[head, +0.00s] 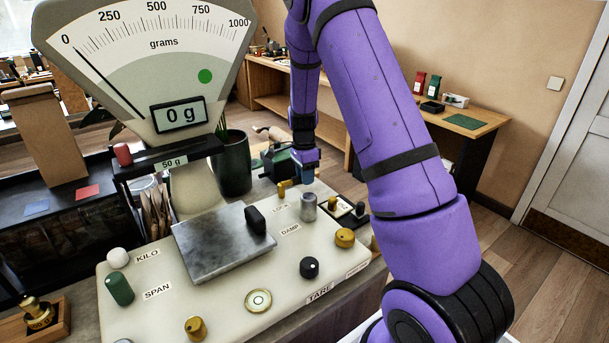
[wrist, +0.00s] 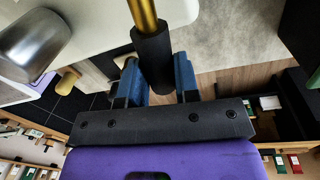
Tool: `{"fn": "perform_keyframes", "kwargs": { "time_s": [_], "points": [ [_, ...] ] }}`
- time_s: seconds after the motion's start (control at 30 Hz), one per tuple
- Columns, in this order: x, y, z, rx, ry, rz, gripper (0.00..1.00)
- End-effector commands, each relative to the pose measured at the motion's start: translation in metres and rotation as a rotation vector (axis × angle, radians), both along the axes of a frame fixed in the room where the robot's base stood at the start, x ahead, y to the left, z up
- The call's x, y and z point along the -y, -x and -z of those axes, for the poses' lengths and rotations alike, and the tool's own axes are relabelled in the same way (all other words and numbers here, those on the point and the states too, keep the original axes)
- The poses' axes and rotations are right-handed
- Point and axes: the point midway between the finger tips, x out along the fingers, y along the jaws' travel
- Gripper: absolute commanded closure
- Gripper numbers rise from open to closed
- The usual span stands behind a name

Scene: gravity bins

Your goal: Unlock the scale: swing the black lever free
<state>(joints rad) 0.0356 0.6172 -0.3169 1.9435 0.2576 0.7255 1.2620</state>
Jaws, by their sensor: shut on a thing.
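The black lever (wrist: 153,62) is a black sleeve on a gold rod (wrist: 145,14) in the wrist view. The rod runs out of the top of that view, past the white deck edge. My gripper (wrist: 157,68) has its two blue fingers on either side of the sleeve, shut on it. In the head view, my gripper (head: 306,178) is low over the back right of the scale deck (head: 215,300), just behind a grey metal cylinder (head: 308,208). The lever's held part is hidden there by the fingers and cylinder.
A gold peg (head: 282,188) stands left of the cylinder. A steel pan (head: 212,245) bears a black block (head: 255,220). Gold knobs (head: 345,238) and a black knob (head: 310,267) stand on the deck. The dial (head: 150,60) and a dark green pot (head: 232,165) rise behind.

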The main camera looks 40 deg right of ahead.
Motion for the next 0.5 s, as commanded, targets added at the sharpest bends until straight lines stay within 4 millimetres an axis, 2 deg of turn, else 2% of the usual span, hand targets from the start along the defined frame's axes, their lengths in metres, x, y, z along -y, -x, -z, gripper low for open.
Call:
{"fn": "perform_keyframes", "kwargs": {
  "time_s": [0.33, 0.37, 0.43, 0.5],
  "points": [
    [-0.0005, 0.0007, 0.0000, -0.002, -0.002, 0.007, 1.00],
    [-0.0005, 0.0007, 0.0000, -0.002, -0.003, 0.007, 0.64],
    [-0.0005, 0.0007, 0.0000, -0.002, -0.002, 0.006, 0.48],
    [-0.0003, 0.0007, 0.0000, -0.002, -0.002, 0.005, 0.45]
  ]
}}
